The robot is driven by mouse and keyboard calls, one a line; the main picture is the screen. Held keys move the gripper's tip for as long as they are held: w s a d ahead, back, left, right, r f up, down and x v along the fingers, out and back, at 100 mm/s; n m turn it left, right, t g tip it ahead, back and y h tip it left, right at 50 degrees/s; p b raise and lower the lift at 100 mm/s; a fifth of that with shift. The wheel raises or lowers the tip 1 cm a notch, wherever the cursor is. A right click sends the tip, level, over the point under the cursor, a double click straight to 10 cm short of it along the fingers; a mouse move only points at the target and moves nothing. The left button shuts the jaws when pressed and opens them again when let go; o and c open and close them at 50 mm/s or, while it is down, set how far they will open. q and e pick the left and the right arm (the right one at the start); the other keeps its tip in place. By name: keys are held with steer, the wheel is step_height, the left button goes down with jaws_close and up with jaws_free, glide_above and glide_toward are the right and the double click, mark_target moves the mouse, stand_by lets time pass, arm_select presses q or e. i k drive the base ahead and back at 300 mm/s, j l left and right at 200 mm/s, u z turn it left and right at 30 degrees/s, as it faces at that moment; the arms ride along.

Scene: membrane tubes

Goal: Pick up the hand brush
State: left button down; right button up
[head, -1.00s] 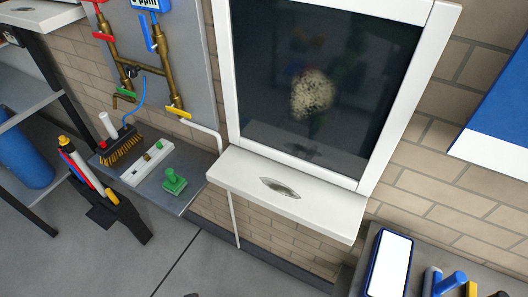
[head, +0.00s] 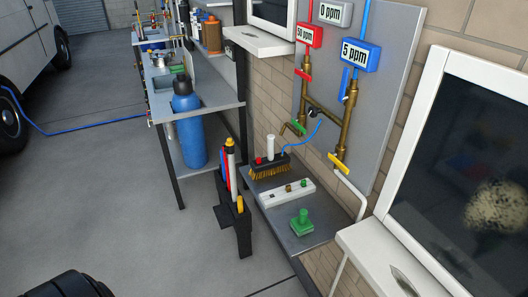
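The hand brush (head: 270,170) shows in the head view, right of centre. It has a black body and tan bristles facing the front, and it sits at the back of a small grey shelf (head: 312,240) by the brick wall. A white upright cylinder and a red knob show at its top; I cannot tell whether they are part of it. Neither gripper shows. No gripper is near the brush.
A white strip with knobs (head: 287,193) and a green stamp-like piece (head: 302,224) lie in front of the brush. A black holder with upright tools (head: 234,210) stands left of the shelf. Brass pipes (head: 346,125) rise behind. A blue cylinder (head: 188,125) stands farther left. The floor at left is open.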

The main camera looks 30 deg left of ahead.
mark_target(272, 163)
steer(key=u, duration=1.05)
steer(key=i+j+z, duration=0.15)
steer(key=z, duration=0.75)
steer(key=i+j+z, duration=0.2)
steer(key=j+z, duration=0.15)
steer(key=j, duration=0.45)
steer(key=i+j+z, duration=0.1)
steer(key=j+z, duration=0.25)
steer(key=j, duration=0.45)
steer(key=j+z, duration=0.3)
steer(key=j, duration=0.5)
